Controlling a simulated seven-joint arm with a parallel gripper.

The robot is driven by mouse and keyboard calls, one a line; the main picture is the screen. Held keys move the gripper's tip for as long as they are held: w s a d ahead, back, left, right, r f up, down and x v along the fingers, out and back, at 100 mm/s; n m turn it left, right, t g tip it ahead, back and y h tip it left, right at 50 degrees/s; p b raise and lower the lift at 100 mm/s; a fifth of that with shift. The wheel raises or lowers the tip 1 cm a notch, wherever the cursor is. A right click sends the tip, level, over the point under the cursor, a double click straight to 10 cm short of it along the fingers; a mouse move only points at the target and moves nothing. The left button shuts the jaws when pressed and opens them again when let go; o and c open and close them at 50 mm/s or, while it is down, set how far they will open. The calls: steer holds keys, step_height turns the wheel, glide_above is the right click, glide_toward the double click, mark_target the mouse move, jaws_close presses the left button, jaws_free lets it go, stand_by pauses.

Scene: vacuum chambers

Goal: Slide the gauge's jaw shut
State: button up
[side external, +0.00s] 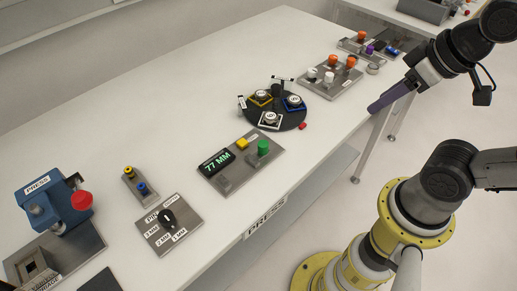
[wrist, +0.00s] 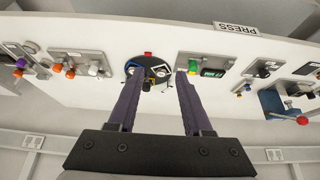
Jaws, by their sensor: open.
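The gauge (side external: 241,163) is a grey metal plate on the white table with a lit green display reading 77 MM. It carries a yellow knob (side external: 242,143), a green knob (side external: 263,147) on a grey block, and a grey block (side external: 224,184) below the display. I take the green-knobbed block to be the sliding jaw; a gap shows between the two blocks.
A black round turntable (side external: 288,117) with several small pieces stands beyond the gauge. A dial plate (side external: 168,224), a small button panel (side external: 141,187) and a blue press (side external: 54,203) stand on the near side. Plates with orange and white knobs (side external: 333,75) lie farther off. The table's back is clear.

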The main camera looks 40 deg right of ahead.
steer(key=shift+o, duration=0.2)
steer(key=shift+o, duration=0.9)
step_height(320, 180, up, 2)
steer(key=w, duration=0.2)
steer(key=n+g, duration=0.3)
steer(key=g, duration=0.3)
glide_above(263, 143)
step_height(263, 143, down, 7)
step_height(263, 143, down, 14)
steer(key=shift+r, duration=0.1)
